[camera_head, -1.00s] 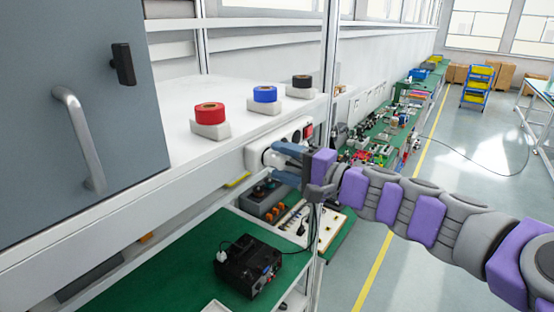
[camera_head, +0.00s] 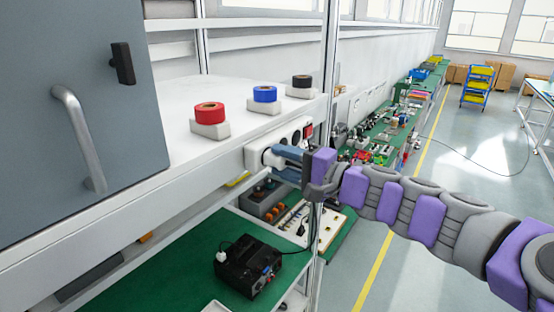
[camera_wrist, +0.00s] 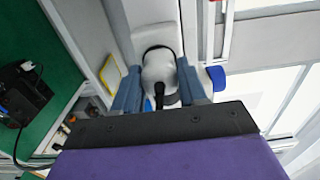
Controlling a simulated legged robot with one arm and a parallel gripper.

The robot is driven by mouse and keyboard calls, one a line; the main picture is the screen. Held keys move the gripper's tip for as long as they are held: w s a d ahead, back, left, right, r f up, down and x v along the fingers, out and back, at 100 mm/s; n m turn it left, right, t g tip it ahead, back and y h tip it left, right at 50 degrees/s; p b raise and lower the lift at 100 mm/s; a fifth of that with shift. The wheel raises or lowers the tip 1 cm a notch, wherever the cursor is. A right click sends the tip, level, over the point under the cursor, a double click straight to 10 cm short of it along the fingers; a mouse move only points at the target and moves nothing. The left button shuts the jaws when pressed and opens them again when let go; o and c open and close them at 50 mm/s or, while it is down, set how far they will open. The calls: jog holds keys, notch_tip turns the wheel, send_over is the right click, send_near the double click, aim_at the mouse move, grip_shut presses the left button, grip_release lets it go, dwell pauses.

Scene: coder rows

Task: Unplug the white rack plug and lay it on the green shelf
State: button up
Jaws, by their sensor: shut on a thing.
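The white plug (camera_wrist: 160,72) with its black cord sits between the two blue-grey fingers of my gripper (camera_wrist: 158,85) in the wrist view. My gripper is shut on it. In the head view my gripper (camera_head: 275,160) is at the front face of the white socket strip (camera_head: 256,155) on the rack edge, and its fingers hide most of the plug. The plug appears to be against the strip; whether its pins are fully in is hidden. The green shelf (camera_head: 150,275) lies lower down, below the white shelf. It also shows at the left of the wrist view (camera_wrist: 55,60).
A black device (camera_head: 248,268) with a cord stands on the green shelf, and a white tray (camera_head: 215,307) is at its front. A rack post (camera_head: 327,70) rises beside my gripper.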

aim_at(287, 162)
grip_shut()
jog(key=shift+s+f, duration=0.1)
jog(key=shift+w+b+v, duration=0.2)
jog(key=shift+b+v, duration=0.2)
jog(key=shift+v, duration=2.2)
jog(key=shift+a, duration=0.1)
